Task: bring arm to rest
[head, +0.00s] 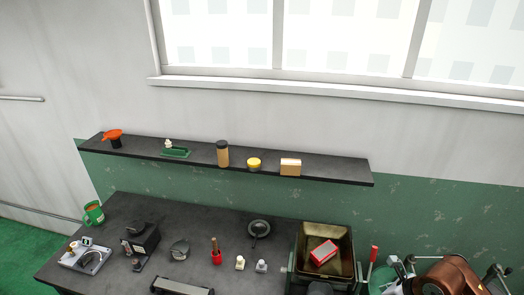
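Neither of my grippers shows in the head view, and I cannot make out either of my arms there. The dark workbench (205,220) stands against the wall below, its near part cut off by the bottom edge of the picture.
A dark wall shelf (335,170) above the bench holds several small items, among them a brown jar (222,154). Machinery (448,277) fills the lower right.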

